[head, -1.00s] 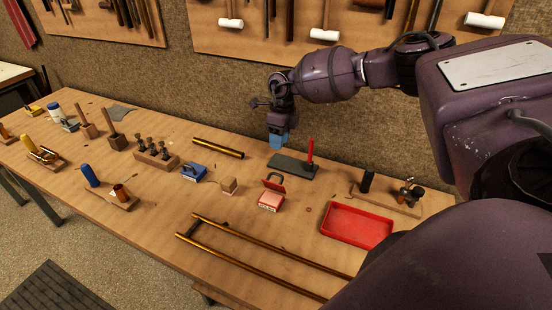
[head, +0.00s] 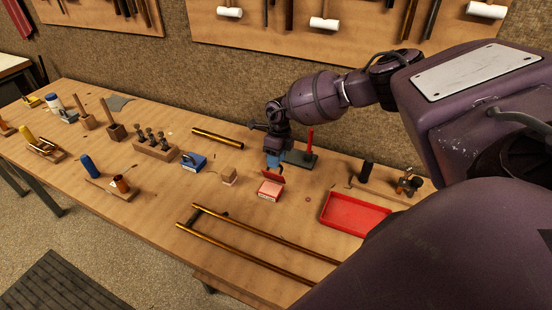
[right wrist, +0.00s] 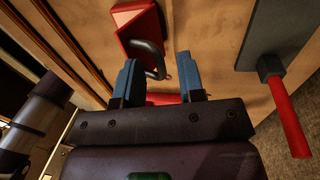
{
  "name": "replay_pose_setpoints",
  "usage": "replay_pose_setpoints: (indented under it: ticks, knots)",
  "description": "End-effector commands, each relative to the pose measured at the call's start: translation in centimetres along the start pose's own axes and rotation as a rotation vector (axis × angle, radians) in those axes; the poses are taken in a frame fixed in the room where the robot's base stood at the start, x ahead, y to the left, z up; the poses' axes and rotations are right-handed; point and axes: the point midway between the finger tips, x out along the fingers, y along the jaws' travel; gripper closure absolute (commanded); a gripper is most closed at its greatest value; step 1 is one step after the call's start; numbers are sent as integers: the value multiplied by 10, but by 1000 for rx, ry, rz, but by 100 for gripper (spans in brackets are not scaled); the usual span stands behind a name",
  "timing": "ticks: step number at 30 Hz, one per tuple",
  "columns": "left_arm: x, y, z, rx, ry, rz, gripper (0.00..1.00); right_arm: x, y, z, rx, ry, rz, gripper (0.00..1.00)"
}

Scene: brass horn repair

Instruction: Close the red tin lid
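The red tin (head: 269,190) stands on the bench with its red lid (head: 273,177) raised at the back. The lid has a dark loop handle, which shows in the right wrist view just beyond the fingertips; the lid (right wrist: 138,36) shows there too. My right gripper (head: 274,160) is just above and behind the lid, pointing down. Its blue fingers (right wrist: 158,72) are apart, and the handle lies between them in the picture. I cannot tell whether they touch it. In the head view the gripper partly covers the handle. My left gripper is not in view.
A dark plate with a red upright handle (head: 310,140) is close behind my right gripper. A wooden block (head: 229,176) and a blue tin (head: 193,161) stand left of the red tin. A red tray (head: 356,214) is to the right, and brass tubes (head: 262,237) lie in front.

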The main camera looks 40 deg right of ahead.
Motion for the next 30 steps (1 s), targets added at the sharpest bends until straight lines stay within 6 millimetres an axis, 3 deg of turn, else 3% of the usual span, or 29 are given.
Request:
replay_pose_setpoints:
  ticks: [10,17,30]
  knots:
    - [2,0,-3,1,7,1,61,3,0,0,0,0,0,66]
    - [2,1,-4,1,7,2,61,2,0,0,0,0,0,100]
    - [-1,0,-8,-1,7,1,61,1,2,0,-1,1,-14,100]
